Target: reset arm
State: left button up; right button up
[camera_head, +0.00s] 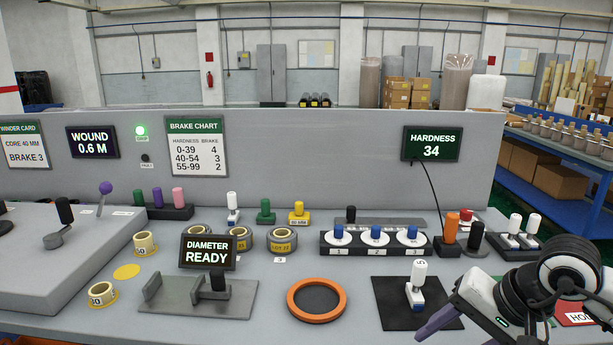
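My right gripper (440,322) comes in from the lower right, low over the front right of the bench. A purple finger shows beside its white body. The other finger is not clearly seen, so its opening cannot be told. Nothing is seen held in it. It is beside the black mat (388,312), on which a white-handled tool with a blue base (415,290) stands upright. My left gripper is not in view.
An orange ring (303,311), a grey gauge with a DIAMETER READY display (208,253) and several yellow-banded rolls (145,243) stand on the bench. A row of blue-and-white dials (375,238) lies behind. The HARDNESS display (431,144) reads 34. Bare bench shows between the ring and mat.

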jog(key=s+a+r+m+t+y, duration=0.1)
jog(key=s+a+r+m+y, duration=0.1)
jog(key=a+m+y, duration=0.65)
jog(key=s+a+r+m+t+y, duration=0.1)
jog(key=s+a+r+m+y, duration=0.15)
jog(key=a+m+y, duration=0.65)
jog(key=d+f+m+t+h, duration=0.25)
jog(key=f+m+h, duration=0.3)
jog(key=m, duration=0.55)
jog(key=w+d+f+m+t+h, duration=0.15)
jog(key=f+m+t+h, duration=0.35)
jog(key=m, duration=0.6)
jog(key=d+f+m+t+h, duration=0.25)
jog(key=f+m+h, duration=0.35)
jog(key=m, duration=0.4)
jog(key=s+d+f+m+g+h, duration=0.1)
jog(key=s+f+m+g, duration=0.6)
jog(key=s+f+m, duration=0.5)
jog(key=s+f, duration=0.3)
jog(key=f, duration=0.3)
jog(key=shift+s+d+g+h, duration=0.2)
jog(key=shift+g+h, duration=0.1)
jog(key=shift+h, duration=0.1)
